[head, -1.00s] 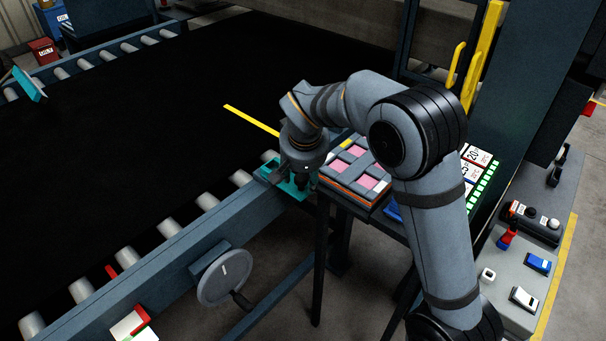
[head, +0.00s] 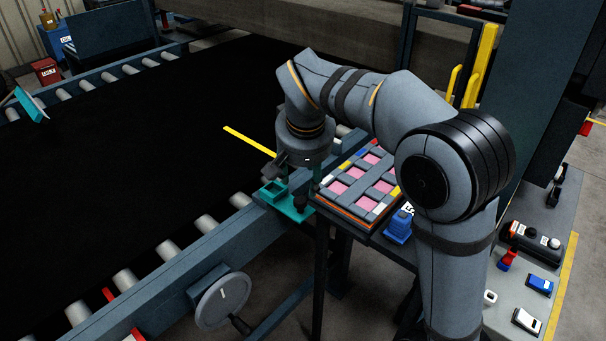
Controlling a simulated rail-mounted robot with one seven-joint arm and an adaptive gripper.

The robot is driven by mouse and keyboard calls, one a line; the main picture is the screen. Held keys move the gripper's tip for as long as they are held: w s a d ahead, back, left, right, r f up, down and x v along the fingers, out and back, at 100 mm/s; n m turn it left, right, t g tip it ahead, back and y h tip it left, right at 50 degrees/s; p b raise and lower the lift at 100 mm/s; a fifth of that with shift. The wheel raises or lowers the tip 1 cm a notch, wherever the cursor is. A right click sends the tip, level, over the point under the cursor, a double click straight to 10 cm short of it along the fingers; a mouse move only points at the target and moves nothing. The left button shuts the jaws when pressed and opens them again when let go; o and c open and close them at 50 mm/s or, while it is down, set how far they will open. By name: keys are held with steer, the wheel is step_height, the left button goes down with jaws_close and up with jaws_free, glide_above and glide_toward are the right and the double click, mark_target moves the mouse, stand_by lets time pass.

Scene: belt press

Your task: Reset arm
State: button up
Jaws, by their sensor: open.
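My gripper (head: 290,188) hangs at the end of my bent arm near the middle of the head view. It points down over a teal bracket (head: 272,192) on the conveyor frame's near edge. The fingers are small and dark, and part of them blends into the frame behind. I see nothing held between them. I cannot tell whether the fingers touch the bracket. The wide black belt (head: 130,170) lies to the left, with a yellow strip (head: 249,141) on it.
A tray of pink pads (head: 370,160) stands right of my gripper, with a blue block (head: 399,224) beside it. A handwheel (head: 222,300) sits on the frame below. A control panel (head: 520,300) is at the lower right. A dark upright and yellow rails (head: 484,60) stand behind my arm.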

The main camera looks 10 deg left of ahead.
mark_target(300, 199)
steer(key=shift+w+f, duration=0.1)
steer(key=shift+f, duration=0.05)
steer(key=x, duration=1.1)
steer(key=shift+f, duration=0.35)
steer(key=shift+w, duration=0.2)
steer(key=shift+a, duration=0.3)
